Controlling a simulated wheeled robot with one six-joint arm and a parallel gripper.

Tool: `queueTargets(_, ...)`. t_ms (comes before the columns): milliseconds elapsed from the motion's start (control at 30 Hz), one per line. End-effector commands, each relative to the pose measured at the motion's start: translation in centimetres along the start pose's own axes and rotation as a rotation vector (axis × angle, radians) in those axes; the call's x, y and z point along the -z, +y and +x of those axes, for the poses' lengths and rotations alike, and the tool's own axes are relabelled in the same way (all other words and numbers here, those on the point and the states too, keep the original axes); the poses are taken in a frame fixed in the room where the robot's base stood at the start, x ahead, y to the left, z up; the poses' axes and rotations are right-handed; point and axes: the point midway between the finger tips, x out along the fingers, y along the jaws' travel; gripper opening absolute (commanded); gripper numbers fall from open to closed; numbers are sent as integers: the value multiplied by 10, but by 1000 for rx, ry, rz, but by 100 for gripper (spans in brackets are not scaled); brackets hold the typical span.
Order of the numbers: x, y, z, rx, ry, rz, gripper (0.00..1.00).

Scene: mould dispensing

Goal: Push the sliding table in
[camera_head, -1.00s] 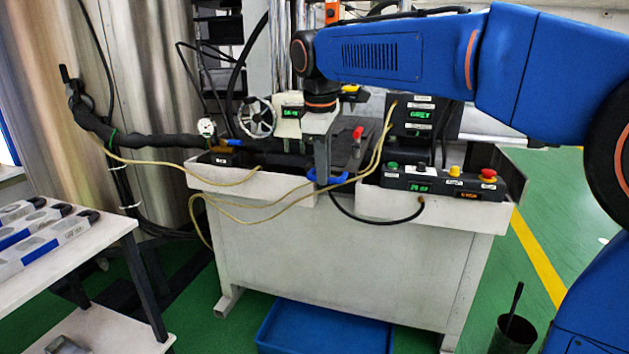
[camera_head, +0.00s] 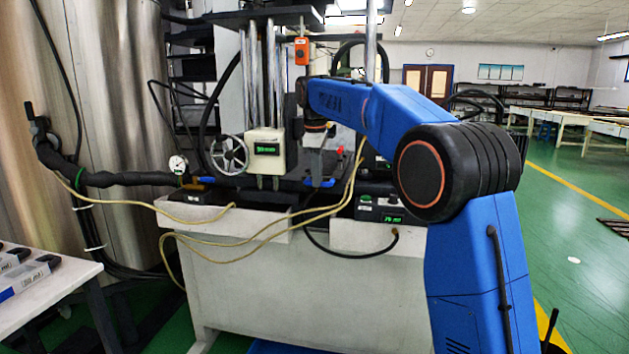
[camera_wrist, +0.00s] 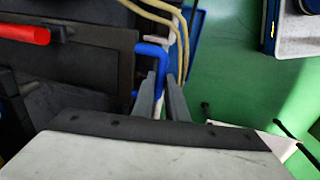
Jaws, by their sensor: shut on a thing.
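The sliding table is a dark flat plate (camera_wrist: 90,62) on the machine, and it fills the left of the wrist view. Its blue handle (camera_wrist: 151,52) sits at the table's edge and also shows small in the head view (camera_head: 319,183). My gripper (camera_wrist: 163,82) is shut on the blue handle, with one grey finger on each side. In the head view my gripper (camera_head: 315,174) is small and reaches down beside the machine's white head. The table's far part is hidden behind this head and the columns.
A red handle (camera_wrist: 24,34) lies over the table. Yellow hoses (camera_head: 245,243) hang across the front of the white machine base (camera_head: 300,295). A control box (camera_head: 380,210) stands at right. A white side table (camera_head: 50,290) is at left.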

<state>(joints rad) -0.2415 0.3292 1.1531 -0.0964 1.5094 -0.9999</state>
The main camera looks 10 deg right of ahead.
Motion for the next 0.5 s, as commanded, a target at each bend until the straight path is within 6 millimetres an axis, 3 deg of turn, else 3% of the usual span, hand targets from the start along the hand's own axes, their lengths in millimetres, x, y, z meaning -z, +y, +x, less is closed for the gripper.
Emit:
queueTargets(433,0,7,-1,-9,3,1,0)
queueTargets(500,0,7,-1,-10,3,1,24)
